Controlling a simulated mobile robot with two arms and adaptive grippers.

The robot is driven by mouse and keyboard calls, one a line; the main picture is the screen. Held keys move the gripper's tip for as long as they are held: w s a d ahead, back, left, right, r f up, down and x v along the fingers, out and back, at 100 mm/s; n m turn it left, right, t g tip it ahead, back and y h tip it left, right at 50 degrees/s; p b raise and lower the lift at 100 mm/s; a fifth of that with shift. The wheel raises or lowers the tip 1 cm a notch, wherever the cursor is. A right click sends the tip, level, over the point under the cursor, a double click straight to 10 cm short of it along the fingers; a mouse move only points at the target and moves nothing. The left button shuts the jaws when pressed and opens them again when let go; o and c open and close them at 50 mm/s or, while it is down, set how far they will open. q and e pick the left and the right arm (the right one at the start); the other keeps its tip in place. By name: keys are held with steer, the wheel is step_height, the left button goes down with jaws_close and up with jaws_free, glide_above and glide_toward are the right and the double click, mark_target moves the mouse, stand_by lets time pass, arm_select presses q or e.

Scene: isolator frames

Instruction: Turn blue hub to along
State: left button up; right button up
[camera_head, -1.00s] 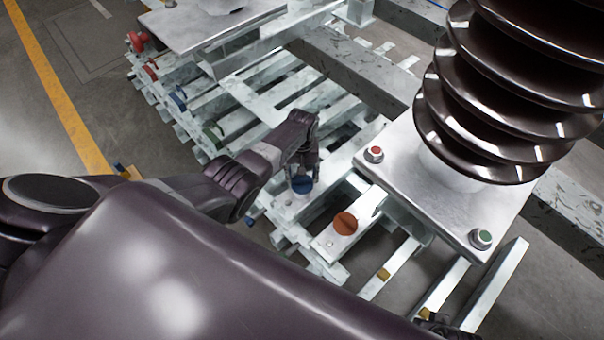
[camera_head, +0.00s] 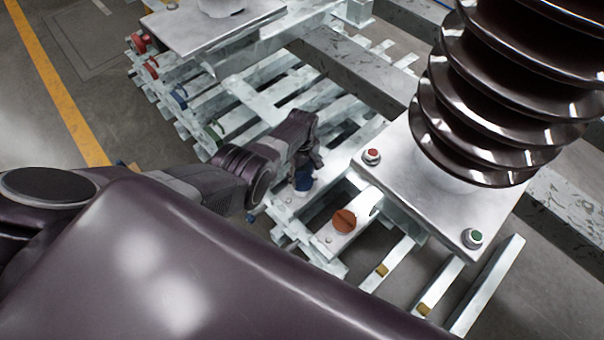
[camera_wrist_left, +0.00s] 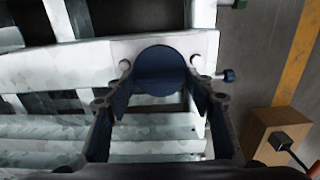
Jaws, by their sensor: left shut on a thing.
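The blue hub (camera_head: 303,184) is a round, dark blue knob on a pale metal bar, left of the orange hub. My left gripper (camera_head: 305,176) is over it and hides part of it in the head view. In the left wrist view the blue hub (camera_wrist_left: 160,66) lies between the two fingertips of my left gripper (camera_wrist_left: 160,72), which is shut on it. A faint line crosses its face left to right; its exact turn is hard to tell. My right gripper is out of view.
The orange hub (camera_head: 344,219) is close by on the right. A metal plate (camera_head: 410,190) with a large ribbed dark insulator (camera_head: 480,130) stands further right. Red, blue and green knobs line the frame's left side. A brown block (camera_wrist_left: 268,136) lies on the floor.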

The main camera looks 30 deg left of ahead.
mark_target(302, 177)
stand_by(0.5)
arm_select(q)
steer(key=o, duration=1.2)
steer(key=shift+c, duration=0.2)
steer(key=shift+w+r, duration=0.1)
steer(key=shift+r, duration=0.7)
step_height(302, 177, up, 10)
steer(key=shift+r, duration=0.2)
